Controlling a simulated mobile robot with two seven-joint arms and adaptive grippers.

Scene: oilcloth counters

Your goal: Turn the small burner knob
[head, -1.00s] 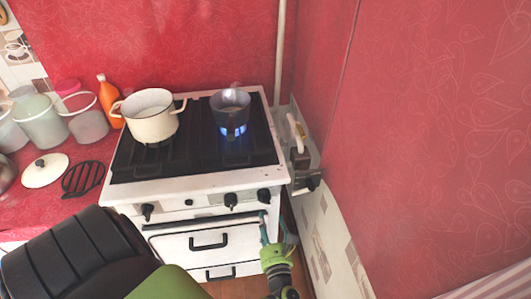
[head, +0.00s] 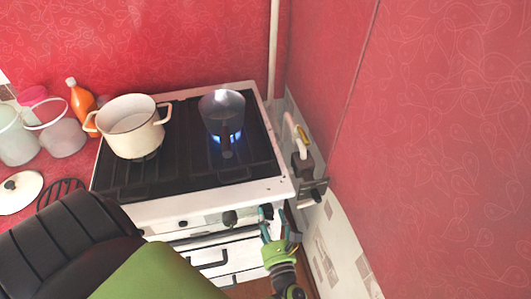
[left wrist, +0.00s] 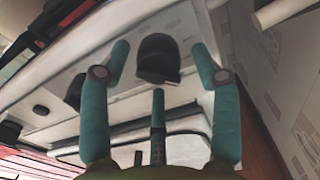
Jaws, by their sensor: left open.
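The white stove (head: 215,208) has black knobs along its front panel. The rightmost knob (head: 266,212) is partly covered by my left gripper (head: 273,226). In the left wrist view a black knob (left wrist: 158,58) sits between the spread teal fingertips of my left gripper (left wrist: 160,62), with gaps on both sides; I cannot tell whether any finger touches it. A second black knob (left wrist: 75,90) is left of the fingers. In the head view another knob (head: 230,218) is left of the gripper. My right gripper is out of view.
A cream pot (head: 130,128) stands on the left of the hob. Buckets (head: 60,132) and an orange bottle (head: 82,100) stand left of the stove. A pipe with a valve (head: 305,165) and the red wall (head: 440,130) close off the right side.

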